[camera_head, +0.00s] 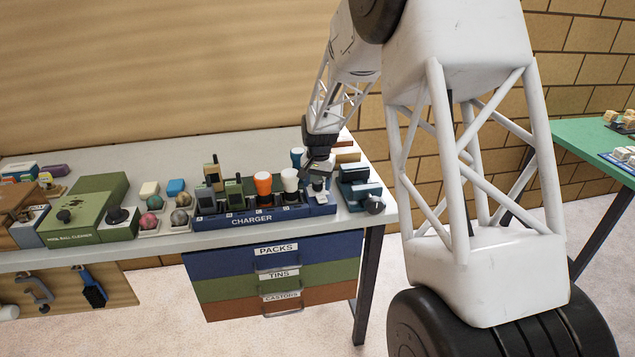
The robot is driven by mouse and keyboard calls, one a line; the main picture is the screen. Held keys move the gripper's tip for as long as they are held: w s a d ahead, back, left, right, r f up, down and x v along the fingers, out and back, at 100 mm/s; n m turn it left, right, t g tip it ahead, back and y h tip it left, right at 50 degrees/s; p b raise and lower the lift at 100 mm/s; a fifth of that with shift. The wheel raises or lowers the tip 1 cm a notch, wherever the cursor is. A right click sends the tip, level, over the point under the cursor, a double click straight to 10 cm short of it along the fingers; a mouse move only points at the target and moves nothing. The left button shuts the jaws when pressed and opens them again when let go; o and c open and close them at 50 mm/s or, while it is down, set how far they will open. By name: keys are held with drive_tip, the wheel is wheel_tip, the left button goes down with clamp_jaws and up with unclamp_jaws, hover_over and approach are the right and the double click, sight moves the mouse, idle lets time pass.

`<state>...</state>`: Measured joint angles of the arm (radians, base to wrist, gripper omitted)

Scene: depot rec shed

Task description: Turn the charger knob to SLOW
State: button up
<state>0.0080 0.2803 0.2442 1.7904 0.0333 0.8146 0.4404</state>
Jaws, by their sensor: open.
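The blue charger (265,219), labelled CHARGER, stands along the front of the grey-white table. Its slots hold two green-and-dark handsets (234,193), an orange-topped item (263,186) and a white-topped item (290,182). My gripper (318,178) is open and points down over the charger's right end. A small pale and dark part shows just below the fingers; I cannot tell whether this is the knob, or whether the fingers touch it. The knob's setting and any SLOW mark are too small or hidden to read.
Coloured balls and blocks (165,204) and a green ball cleaner (85,219) are to the left. Drawers (275,278) hang below. A green table (580,145) stands at right.

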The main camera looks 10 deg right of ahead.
drive_tip(key=c, duration=0.9)
drive_tip(key=shift+n, duration=0.4)
drive_tip(key=n, duration=0.8)
drive_tip(key=shift+n, duration=0.4)
drive_tip(key=n, duration=0.4)
drive_tip(key=shift+n, duration=2.2)
